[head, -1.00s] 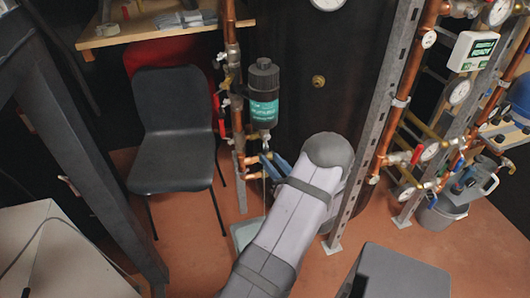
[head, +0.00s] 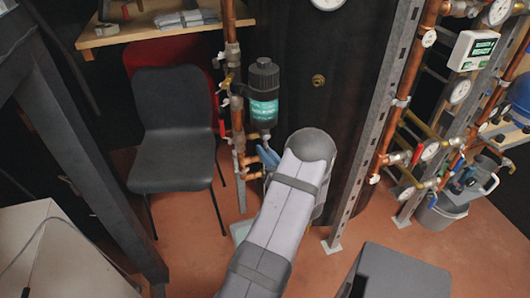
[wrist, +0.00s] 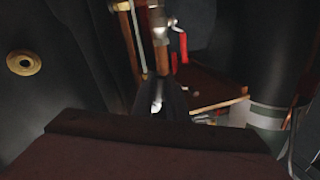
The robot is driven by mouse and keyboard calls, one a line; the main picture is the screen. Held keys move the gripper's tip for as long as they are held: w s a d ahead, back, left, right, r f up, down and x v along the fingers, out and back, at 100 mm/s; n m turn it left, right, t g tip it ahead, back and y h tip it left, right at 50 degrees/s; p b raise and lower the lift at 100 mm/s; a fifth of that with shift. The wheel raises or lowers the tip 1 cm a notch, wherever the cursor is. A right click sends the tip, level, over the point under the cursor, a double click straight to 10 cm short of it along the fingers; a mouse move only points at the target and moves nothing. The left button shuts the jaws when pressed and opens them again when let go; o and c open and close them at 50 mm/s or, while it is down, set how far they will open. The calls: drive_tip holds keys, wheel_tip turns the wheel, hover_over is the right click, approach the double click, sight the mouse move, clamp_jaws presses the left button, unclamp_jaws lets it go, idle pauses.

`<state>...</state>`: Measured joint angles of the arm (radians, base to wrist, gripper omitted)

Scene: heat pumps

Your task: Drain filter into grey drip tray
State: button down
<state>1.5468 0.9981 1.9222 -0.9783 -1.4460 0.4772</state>
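The filter (head: 263,95) is an upright dark canister with a teal label, beside the copper pipes in the head view. In the wrist view a dark cylinder with a pale band (wrist: 265,115), probably the filter, stands at the right. The grey drip tray (head: 239,232) is on the floor below, mostly hidden by my arm.
Copper pipes with red-handled valves run left of the filter. A large black tank (head: 335,80) stands behind it, and a metal upright (head: 375,130) is to the right. A dark chair (head: 172,130) is at the left.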

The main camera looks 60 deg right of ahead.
drive_tip(key=shift+s+d+f+n, duration=0.1)
drive_tip(key=shift+s+d+n, duration=0.05)
drive_tip(key=shift+n, duration=0.35)
drive_tip(key=shift+s+d+n, duration=0.1)
drive_tip(key=shift+s+n, duration=0.05)
drive_tip(key=shift+n, duration=0.35)
drive_tip(key=c, duration=1.7)
unclamp_jaws()
drive_tip(key=shift+c, duration=0.2)
drive_tip(key=v, duration=0.7)
drive_tip(key=shift+s+a, duration=0.1)
